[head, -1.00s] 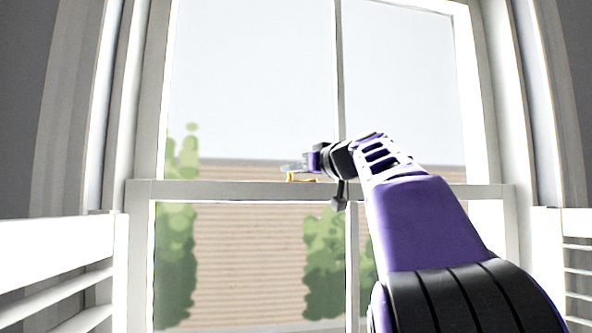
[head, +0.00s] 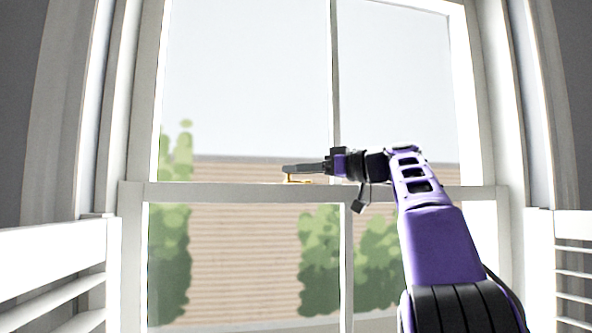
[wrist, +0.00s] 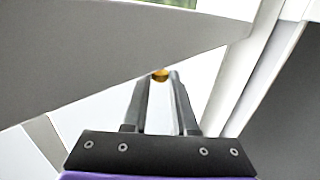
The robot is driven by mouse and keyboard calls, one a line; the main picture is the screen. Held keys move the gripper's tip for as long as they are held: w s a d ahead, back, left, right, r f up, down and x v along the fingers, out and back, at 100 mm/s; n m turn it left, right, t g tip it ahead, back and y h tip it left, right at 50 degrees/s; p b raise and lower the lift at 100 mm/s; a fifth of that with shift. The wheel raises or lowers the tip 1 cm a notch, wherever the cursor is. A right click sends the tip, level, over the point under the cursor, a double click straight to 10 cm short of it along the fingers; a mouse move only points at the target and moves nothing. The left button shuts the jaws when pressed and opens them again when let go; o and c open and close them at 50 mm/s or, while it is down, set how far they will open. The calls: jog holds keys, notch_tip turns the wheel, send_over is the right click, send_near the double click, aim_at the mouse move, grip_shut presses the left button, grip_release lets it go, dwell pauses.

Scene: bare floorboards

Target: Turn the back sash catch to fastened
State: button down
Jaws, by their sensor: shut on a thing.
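The sash catch (head: 297,179) is a small brass-coloured fitting on top of the window's meeting rail (head: 230,193), left of the upright glazing bar. My gripper (head: 287,169) reaches in from the right, just above the rail. Its fingers are shut on the catch. In the wrist view a round brass end of the catch (wrist: 160,75) shows between the fingertips of my gripper (wrist: 160,82). The fingers hide part of the catch, and I cannot tell its exact angle.
The tall white sash window fills the middle. White louvred shutters stand low at the left (head: 60,270) and right (head: 574,270). In the wrist view a broad pale bar (wrist: 110,45) crosses close above the fingers.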

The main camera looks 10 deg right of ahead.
jog(key=shift+s+d+n+g+y, duration=0.1)
jog(key=shift+d+n+g+y, duration=0.05)
jog(key=shift+n+g+y, duration=0.4)
jog(key=c, duration=0.7)
grip_release()
jog(key=v, duration=1.7)
jog(key=shift+s+d+b, duration=0.15)
jog(key=shift+s+b, duration=0.05)
jog(key=shift+b, duration=0.1)
